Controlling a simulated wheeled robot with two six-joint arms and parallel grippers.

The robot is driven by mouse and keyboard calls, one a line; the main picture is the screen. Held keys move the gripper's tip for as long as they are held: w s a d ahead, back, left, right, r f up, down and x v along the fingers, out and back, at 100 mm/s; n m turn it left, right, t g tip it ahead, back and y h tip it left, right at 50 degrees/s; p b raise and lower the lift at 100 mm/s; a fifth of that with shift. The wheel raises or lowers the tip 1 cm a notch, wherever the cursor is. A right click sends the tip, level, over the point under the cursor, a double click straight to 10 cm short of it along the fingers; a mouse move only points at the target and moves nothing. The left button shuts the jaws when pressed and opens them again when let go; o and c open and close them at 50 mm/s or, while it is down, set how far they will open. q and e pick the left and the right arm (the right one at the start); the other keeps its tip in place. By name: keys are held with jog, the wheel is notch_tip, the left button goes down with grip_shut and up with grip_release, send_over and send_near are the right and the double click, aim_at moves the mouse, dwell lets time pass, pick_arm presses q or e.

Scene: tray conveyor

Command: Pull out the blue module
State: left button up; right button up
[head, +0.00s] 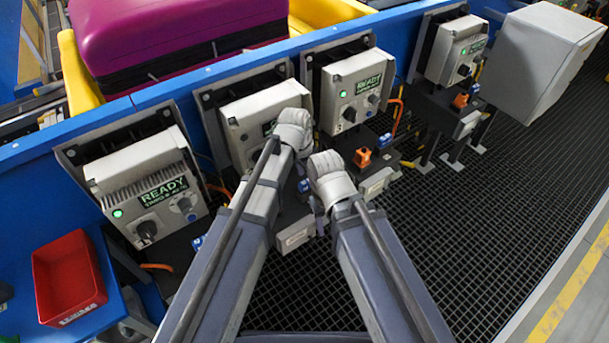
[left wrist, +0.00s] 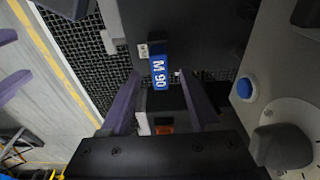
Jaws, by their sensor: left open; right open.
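A blue module marked M 90 (left wrist: 160,72) sits in a dark housing in the left wrist view. A small blue part, likely the same one, shows between my wrists in the head view (head: 304,185). My left gripper (left wrist: 160,82) is open, its purple fingers on either side of the module's line, with nothing seen gripped. In the head view my left gripper (head: 295,130) is in front of the second box from the left; its fingers are hidden. My right gripper (head: 328,172) is just below and right of it. Purple fingers at the wrist view's left edge (left wrist: 12,84) look like its own, apart and empty.
Grey control boxes with READY screens (head: 160,192) line the blue conveyor side (head: 50,157). A blue button (left wrist: 245,88) and a dark knob (left wrist: 285,146) are close right of my left gripper. A red bin (head: 68,278) stands at left. Dark grating (head: 470,220) is open at right.

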aim_at(307, 180)
pick_arm(q)
jog(key=shift+w+d+f+b, duration=0.1)
jog(key=shift+f+b, duration=0.45)
jog(key=shift+f, duration=0.25)
jog(key=shift+w+d+f+b, duration=0.1)
jog(key=shift+f+b, duration=0.4)
jog(key=shift+f, duration=0.25)
pick_arm(e)
notch_tip(307, 180, down, 3)
jog(key=shift+f, duration=0.1)
pick_arm(q)
jog(key=shift+c, duration=0.2)
jog(key=shift+s, duration=0.1)
grip_shut()
jog(key=shift+r, duration=0.25)
pick_arm(e)
jog(key=shift+r, duration=0.3)
pick_arm(q)
jog(key=shift+r+p, duration=2.45)
jog(key=shift+p, duration=0.2)
pick_arm(e)
jog(key=shift+r, duration=2.4)
